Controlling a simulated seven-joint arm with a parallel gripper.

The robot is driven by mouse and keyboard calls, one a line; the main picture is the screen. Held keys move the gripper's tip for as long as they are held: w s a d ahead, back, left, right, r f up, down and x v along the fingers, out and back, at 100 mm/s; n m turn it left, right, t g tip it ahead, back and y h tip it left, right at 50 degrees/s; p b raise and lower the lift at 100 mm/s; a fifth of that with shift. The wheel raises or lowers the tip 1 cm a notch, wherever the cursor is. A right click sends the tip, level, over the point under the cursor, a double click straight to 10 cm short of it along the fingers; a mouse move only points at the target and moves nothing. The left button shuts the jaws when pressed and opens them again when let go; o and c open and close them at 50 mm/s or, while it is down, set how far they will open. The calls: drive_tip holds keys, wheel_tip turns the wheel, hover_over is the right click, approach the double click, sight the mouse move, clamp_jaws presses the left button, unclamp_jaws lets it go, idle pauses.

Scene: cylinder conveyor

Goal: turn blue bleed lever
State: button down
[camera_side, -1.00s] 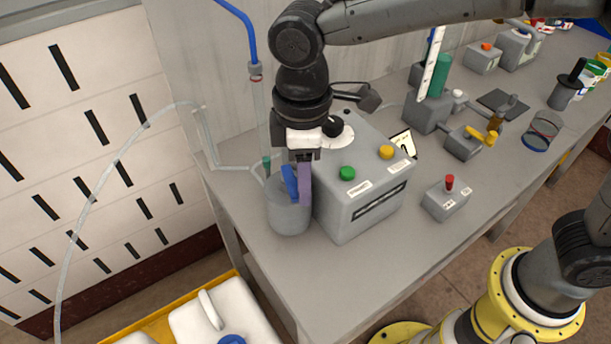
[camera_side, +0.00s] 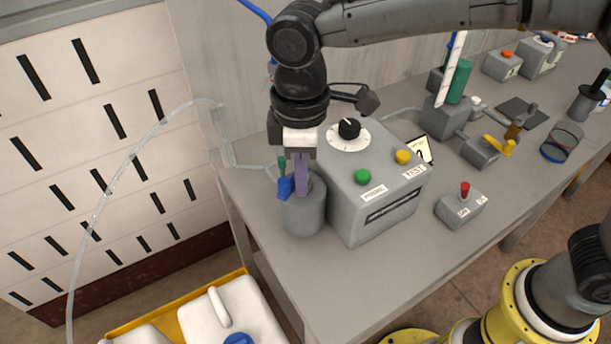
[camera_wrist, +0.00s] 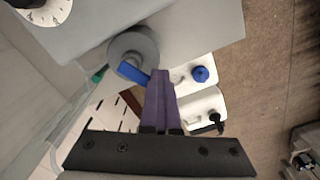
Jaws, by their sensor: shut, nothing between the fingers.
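The blue bleed lever (camera_side: 285,188) sits at the top of a grey cylinder (camera_side: 304,214) at the left end of the bench. In the side view it points to the left of my gripper. My gripper (camera_side: 302,192) has purple fingers that are shut and point down over the cylinder, close beside the lever's right side. In the wrist view the lever (camera_wrist: 133,72) lies just left of the fingertips (camera_wrist: 160,75), over the cylinder's rim (camera_wrist: 146,40). The lever and fingers appear to touch, but I cannot be sure. The fingers partly hide the cylinder's top.
A grey control box (camera_side: 372,200) with a black dial and green and yellow buttons stands just right of the cylinder. A clear hose (camera_side: 112,185) runs behind on the left. A small box with a red knob (camera_side: 463,206) stands farther right. The bench front is clear.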

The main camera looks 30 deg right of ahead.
drive_tip(key=shift+w, duration=0.15)
drive_tip(key=shift+w+a, duration=0.2)
drive_tip(key=shift+w, duration=0.3)
drive_tip(key=c, duration=0.8)
unclamp_jaws()
drive_tip(key=shift+w, duration=0.1)
drive_tip(key=shift+d, duration=0.1)
drive_tip(key=shift+r, duration=0.1)
drive_tip(key=shift+c, duration=0.2)
